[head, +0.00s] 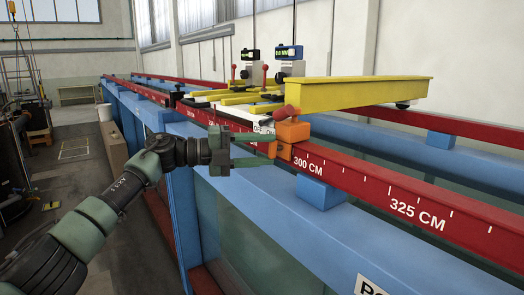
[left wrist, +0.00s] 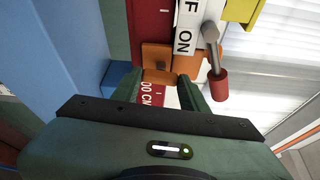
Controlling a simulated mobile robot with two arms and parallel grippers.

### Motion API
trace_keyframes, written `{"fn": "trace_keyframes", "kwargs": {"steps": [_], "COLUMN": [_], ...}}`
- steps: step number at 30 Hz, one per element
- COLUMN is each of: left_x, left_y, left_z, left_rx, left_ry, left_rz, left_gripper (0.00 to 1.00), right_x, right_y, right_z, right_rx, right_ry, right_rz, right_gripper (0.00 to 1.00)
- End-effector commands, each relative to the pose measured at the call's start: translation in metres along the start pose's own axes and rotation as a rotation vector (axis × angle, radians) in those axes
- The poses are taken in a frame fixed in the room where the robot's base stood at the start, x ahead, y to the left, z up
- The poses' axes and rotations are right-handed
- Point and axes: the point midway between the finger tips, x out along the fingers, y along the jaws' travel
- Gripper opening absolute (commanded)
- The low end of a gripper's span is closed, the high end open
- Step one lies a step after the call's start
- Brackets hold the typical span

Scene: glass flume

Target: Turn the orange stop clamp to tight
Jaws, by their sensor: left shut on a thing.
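The orange stop clamp (head: 292,131) sits on the red rail (head: 345,172) just left of the 300 CM mark. My left gripper (head: 268,149) reaches it from the left, with its fingers shut on a small orange block at the front of the clamp. In the left wrist view the orange-brown block (left wrist: 157,56) shows at the tips of the green fingers (left wrist: 160,85). How the clamp is set cannot be read. My right gripper is not in view.
A yellow beam (head: 360,94) extends right just above the clamp. A red-knobbed lever (left wrist: 218,84) stands by a white plate (left wrist: 187,28) with "ON" close to my left gripper. Blue flume framing (head: 300,235) runs below the rail. The floor at left has free room.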

Motion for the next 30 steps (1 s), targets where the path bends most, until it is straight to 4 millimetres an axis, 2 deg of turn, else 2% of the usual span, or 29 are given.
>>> {"fn": "trace_keyframes", "kwargs": {"steps": [9, 22, 23, 24, 25, 30], "left_x": [0.0004, 0.0003, 0.0003, 0.0003, 0.0002, 0.0002], "left_y": [-0.0011, -0.0011, -0.0011, -0.0011, -0.0011, -0.0010], "left_z": [0.0001, 0.0001, 0.0001, 0.0001, 0.0001, 0.0000], "left_rx": [0.072, 0.080, 0.080, 0.080, 0.080, 0.078], "left_ry": [-0.001, -0.001, -0.001, -0.001, -0.001, -0.001], "left_rz": [0.029, 0.032, 0.032, 0.032, 0.032, 0.032], "left_gripper": [0.03, 0.03, 0.52, 0.63, 0.65, 0.65], "right_x": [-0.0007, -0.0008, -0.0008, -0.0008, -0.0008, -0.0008], "right_y": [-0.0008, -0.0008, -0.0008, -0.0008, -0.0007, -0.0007], "right_z": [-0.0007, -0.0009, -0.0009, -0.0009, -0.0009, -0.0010], "right_rx": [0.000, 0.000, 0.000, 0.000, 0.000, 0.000], "right_ry": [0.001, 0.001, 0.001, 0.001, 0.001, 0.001], "right_rz": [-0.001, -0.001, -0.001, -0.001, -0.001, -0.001], "right_gripper": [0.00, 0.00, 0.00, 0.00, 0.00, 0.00]}}
